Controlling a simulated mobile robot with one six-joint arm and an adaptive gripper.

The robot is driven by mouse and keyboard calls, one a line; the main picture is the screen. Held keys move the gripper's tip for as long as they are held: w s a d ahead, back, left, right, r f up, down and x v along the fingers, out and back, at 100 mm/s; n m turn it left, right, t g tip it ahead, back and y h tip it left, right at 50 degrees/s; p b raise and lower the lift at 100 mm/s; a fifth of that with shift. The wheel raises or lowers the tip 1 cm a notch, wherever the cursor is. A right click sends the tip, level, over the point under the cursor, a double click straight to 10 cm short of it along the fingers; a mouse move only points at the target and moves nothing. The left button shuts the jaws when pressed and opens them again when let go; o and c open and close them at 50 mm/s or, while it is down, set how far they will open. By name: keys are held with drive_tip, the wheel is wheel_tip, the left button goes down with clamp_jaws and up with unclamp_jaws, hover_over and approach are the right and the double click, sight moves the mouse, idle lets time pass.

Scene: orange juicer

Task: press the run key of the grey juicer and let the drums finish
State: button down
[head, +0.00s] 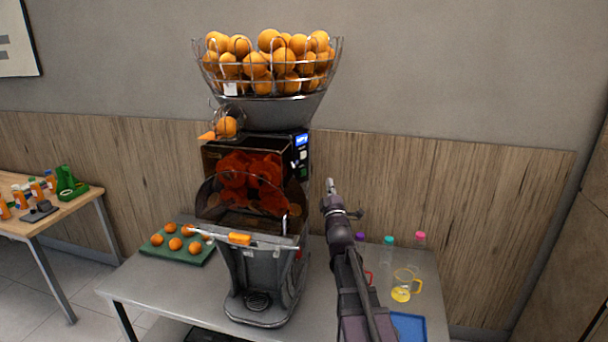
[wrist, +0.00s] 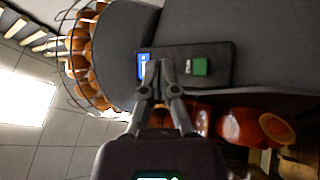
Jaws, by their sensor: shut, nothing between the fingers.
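The grey juicer (head: 262,270) stands on the table, with red drums (head: 250,182) behind a clear cover. Its control panel (head: 301,155) has a lit blue screen and small keys on the upper right side. In the wrist view the panel is turned sideways, with the blue screen (wrist: 143,66) left of my fingertips and a green key (wrist: 200,67) right of them. A small labelled mark lies between fingers and green key. My gripper (head: 330,186) is shut and empty, right of the panel. In the wrist view my gripper (wrist: 160,68) overlaps the panel; I cannot tell whether it touches.
A wire basket of oranges (head: 268,62) tops the juicer. A green tray (head: 175,250) with several oranges lies left. A glass jug (head: 403,284), bottles (head: 388,248) and a blue tray (head: 408,326) are at the right. A wooden table (head: 45,205) stands far left.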

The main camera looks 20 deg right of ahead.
sight(306, 169)
drive_tip(key=w+a, duration=0.4)
drive_tip(key=w, duration=0.3)
drive_tip(key=shift+w, duration=0.2)
drive_tip(key=shift+w+a, duration=0.1)
drive_tip(key=shift+w, duration=0.2)
idle(1.6)
drive_tip(key=shift+w+a+r, duration=0.2)
drive_tip(key=shift+w+a, duration=0.15)
drive_tip(key=shift+w, duration=0.25)
idle(2.1)
drive_tip(key=shift+s+f+b, duration=0.3)
drive_tip(key=shift+s+b, duration=0.05)
drive_tip(key=shift+s, duration=0.15)
drive_tip(key=shift+s+d+f, duration=0.1)
drive_tip(key=shift+s+f, duration=0.1)
drive_tip(key=shift+s, duration=0.1)
drive_tip(key=shift+s+d, duration=0.6)
drive_tip(key=shift+s, duration=0.35)
drive_tip(key=shift+s+d, duration=0.55)
drive_tip(key=shift+s, duration=0.35)
